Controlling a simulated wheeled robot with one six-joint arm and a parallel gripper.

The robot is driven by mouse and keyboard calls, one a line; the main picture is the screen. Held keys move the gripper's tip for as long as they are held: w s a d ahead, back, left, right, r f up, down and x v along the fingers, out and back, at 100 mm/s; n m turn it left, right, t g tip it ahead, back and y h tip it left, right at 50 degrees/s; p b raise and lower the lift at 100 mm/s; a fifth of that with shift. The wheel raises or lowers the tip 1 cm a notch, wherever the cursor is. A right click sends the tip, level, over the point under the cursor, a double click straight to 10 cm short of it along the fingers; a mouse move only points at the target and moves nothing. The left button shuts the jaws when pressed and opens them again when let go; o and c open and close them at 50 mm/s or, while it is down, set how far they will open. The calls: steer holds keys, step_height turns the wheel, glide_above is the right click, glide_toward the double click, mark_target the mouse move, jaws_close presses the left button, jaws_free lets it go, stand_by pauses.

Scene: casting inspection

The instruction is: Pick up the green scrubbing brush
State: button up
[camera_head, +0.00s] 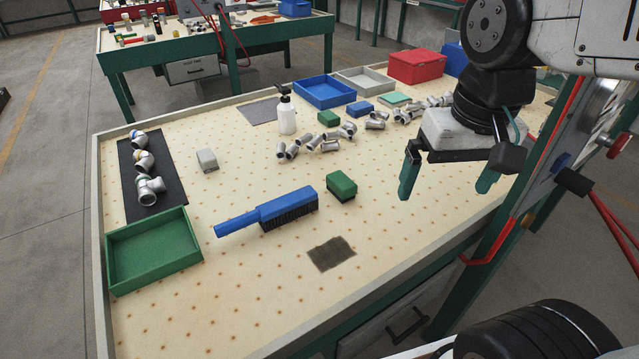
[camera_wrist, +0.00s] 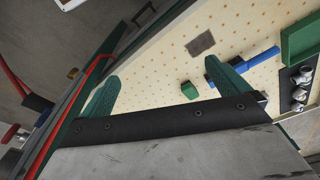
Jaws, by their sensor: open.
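A small green block-shaped brush (camera_head: 341,185) with a dark underside lies on the perforated worktable, right of a long-handled blue brush (camera_head: 275,209). In the wrist view a green block (camera_wrist: 189,90), apparently the same brush, shows between the fingers, nearer the right one. A second green block (camera_head: 328,118) lies farther back; I cannot tell whether it has bristles. My gripper (camera_head: 447,187) is open and empty, above the table's right side, to the right of the nearer green brush and apart from it. Its green fingers (camera_wrist: 162,72) also show in the wrist view.
A green tray (camera_head: 113,275) stands at the left. A dark mat with pipe fittings (camera_head: 144,161), a grey block (camera_head: 207,160) and a brown pad (camera_head: 332,254) lie around. Several metal fittings (camera_head: 330,146), a pump bottle (camera_head: 287,114) and a blue tray (camera_head: 323,91) are farther back.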

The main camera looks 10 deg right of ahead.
steer(key=w+f+m, duration=0.2)
steer(key=w+m, duration=0.2)
steer(key=w, duration=0.8)
steer(key=m+g, duration=0.1)
steer(key=m, duration=0.6)
glide_toward(342, 180)
steer(key=s+r, duration=0.2)
steer(key=s, duration=0.1)
steer(key=shift+m, duration=0.9)
steer(key=w+f, duration=0.1)
steer(key=f, duration=0.1)
steer(key=w+f, duration=0.1)
steer(key=f, duration=0.2)
steer(key=w+f, duration=0.1)
steer(key=f, duration=0.1)
steer(key=shift+w+a+f, duration=0.1)
steer(key=shift+w+f, duration=0.15)
steer(key=shift+w, duration=0.05)
step_height(342, 180, down, 5)
steer(key=shift+s+f, duration=0.1)
steer(key=c, duration=0.9)
